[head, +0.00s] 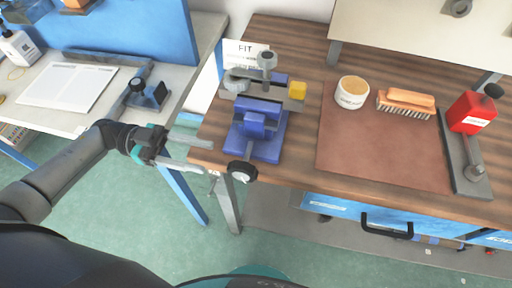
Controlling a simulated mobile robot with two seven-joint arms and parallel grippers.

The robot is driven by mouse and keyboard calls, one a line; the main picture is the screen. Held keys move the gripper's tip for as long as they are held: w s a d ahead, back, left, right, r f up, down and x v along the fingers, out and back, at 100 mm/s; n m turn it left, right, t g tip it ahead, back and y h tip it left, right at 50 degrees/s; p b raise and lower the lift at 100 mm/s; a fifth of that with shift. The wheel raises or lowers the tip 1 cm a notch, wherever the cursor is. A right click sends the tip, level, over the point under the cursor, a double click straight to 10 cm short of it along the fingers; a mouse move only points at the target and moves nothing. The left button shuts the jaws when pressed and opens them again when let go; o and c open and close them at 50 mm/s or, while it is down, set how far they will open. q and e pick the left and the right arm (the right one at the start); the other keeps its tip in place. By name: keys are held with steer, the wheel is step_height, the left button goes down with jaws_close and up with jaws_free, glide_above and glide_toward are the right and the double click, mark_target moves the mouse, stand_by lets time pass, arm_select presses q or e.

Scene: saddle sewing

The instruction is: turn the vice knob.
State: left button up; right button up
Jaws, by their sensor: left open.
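The blue vice (257,137) stands at the left front corner of the wooden bench. Its dark round knob (242,172) with a pale centre sticks out at the front, just past the bench edge. My left gripper (210,155) is open and empty, its two pale fingers pointing right toward the vice. The fingertips are left of the knob and apart from it in the picture. My right gripper is not in view.
The wooden bench (300,50) carries a brown mat (370,155) with a white tub (352,92) and a brush (406,103). A red clamp-like tool (471,112) is at the right. A white side table (60,115) is at left. Green floor is open between the tables.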

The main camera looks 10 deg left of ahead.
mark_target(253, 169)
arm_select(q)
steer(key=d, duration=0.3)
steer(key=d+p, duration=0.1)
steer(key=d, duration=0.1)
steer(key=shift+s+d+r, duration=0.1)
steer(key=shift+s+d, duration=0.1)
steer(key=shift+s, duration=0.15)
steer(key=d, duration=0.5)
steer(key=shift+d, duration=0.8)
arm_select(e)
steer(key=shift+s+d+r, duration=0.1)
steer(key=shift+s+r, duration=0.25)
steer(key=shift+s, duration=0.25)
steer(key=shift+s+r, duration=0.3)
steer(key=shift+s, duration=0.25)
arm_select(q)
jaws_close()
